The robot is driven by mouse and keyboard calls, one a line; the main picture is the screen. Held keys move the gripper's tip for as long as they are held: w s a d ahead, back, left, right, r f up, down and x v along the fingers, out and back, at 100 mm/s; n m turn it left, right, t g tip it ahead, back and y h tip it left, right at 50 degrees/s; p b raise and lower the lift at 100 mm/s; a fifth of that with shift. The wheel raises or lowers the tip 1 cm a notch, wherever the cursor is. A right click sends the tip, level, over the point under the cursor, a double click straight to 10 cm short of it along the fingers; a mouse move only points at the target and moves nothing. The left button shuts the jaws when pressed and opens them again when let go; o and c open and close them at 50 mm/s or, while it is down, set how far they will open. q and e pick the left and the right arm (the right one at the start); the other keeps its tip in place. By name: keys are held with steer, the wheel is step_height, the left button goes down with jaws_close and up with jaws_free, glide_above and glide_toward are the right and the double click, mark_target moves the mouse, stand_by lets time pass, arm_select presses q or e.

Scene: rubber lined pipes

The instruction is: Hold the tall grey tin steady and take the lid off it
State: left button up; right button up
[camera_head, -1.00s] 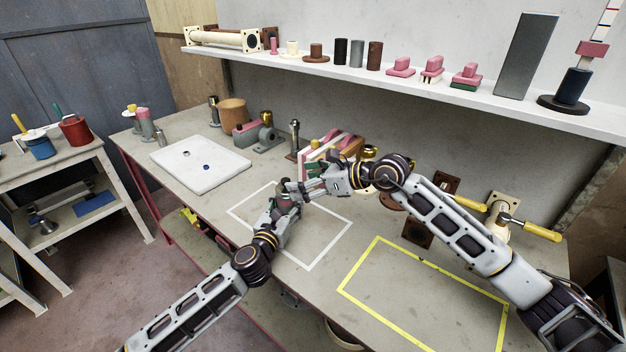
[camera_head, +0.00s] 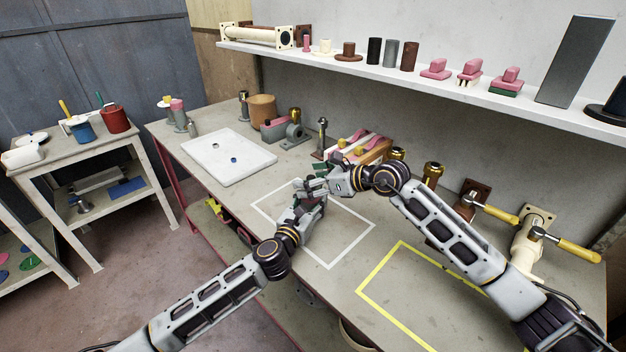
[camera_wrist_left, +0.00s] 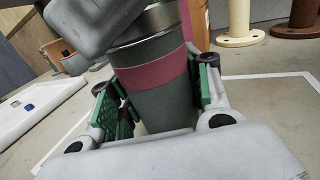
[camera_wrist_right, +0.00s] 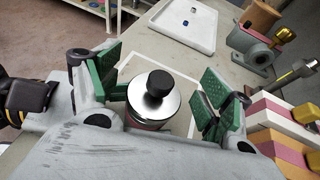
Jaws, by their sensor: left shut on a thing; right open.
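The tall grey tin stands inside the white-outlined square, mostly hidden behind my grippers in the head view. In the left wrist view the grey tin (camera_wrist_left: 160,93) has a pink band and a metal rim. My left gripper (camera_wrist_left: 157,103) is shut on its body, green pads on both sides; it also shows in the head view (camera_head: 311,200). In the right wrist view the shiny metal lid (camera_wrist_right: 143,107) with a black knob (camera_wrist_right: 159,84) sits on the tin. My right gripper (camera_wrist_right: 160,92) is open, its pads on either side of the lid, apparently not pressing it.
A white tray (camera_head: 205,160) lies left of the square. Pink and wooden blocks (camera_head: 365,146) and brass-topped pieces stand close behind my right gripper. Yellow-handled clamps (camera_head: 565,245) are at the right. The yellow-outlined area (camera_head: 395,262) shows clear surface. A loaded shelf (camera_head: 420,83) runs above.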

mark_target(311, 177)
steer(key=c, duration=1.2)
steer(key=shift+r, duration=1.3)
stand_by(0.5)
steer(key=shift+r, duration=1.9)
arm_select(q)
steer(key=o, duration=1.5)
